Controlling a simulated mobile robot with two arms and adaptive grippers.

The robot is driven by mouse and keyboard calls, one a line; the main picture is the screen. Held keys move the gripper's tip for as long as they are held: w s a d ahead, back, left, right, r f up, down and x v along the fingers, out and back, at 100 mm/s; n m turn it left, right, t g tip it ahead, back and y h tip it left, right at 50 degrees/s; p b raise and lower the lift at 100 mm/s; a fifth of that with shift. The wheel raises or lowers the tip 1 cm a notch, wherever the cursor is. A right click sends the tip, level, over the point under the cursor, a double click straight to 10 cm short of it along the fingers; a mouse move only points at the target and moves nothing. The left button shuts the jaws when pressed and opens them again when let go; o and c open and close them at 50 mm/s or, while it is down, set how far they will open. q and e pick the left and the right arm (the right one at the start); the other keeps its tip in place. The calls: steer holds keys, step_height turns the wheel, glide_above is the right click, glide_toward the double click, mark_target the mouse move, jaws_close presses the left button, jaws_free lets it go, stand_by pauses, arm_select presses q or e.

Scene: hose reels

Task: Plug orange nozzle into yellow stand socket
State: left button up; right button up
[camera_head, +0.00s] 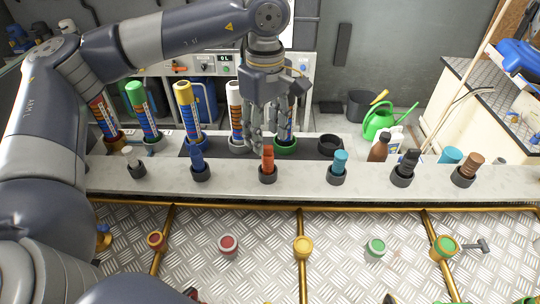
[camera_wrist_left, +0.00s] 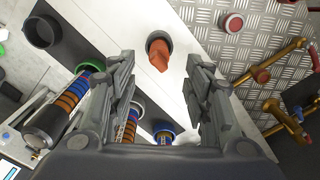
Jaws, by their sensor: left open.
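The orange nozzle (camera_head: 268,158) stands upright in a dark ring holder on the long grey shelf. It also shows in the left wrist view (camera_wrist_left: 159,54), near the top middle between my fingers. My left gripper (camera_head: 268,140) points down just behind and above the nozzle; in the left wrist view (camera_wrist_left: 160,66) its fingers are spread wide, apart from the nozzle, with nothing held. My right gripper is not in view.
Several coloured tubes, including a yellow-topped one (camera_head: 187,106), stand behind. A red socket (camera_head: 228,244) and a green socket (camera_head: 376,247) flank the yellow one. An empty black ring (camera_head: 329,144) sits behind the shelf.

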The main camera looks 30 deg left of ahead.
mark_target(268, 146)
arm_select(q)
steer(key=shift+f, duration=0.7)
steer(key=f+p, duration=0.1)
steer(key=f, duration=0.2)
steer(key=f+p, duration=0.1)
steer(key=shift+d+f+p, duration=0.15)
steer(key=shift+d+p, duration=0.1)
steer(key=shift+p, duration=0.1)
steer(key=shift+f, duration=0.55)
jaws_close()
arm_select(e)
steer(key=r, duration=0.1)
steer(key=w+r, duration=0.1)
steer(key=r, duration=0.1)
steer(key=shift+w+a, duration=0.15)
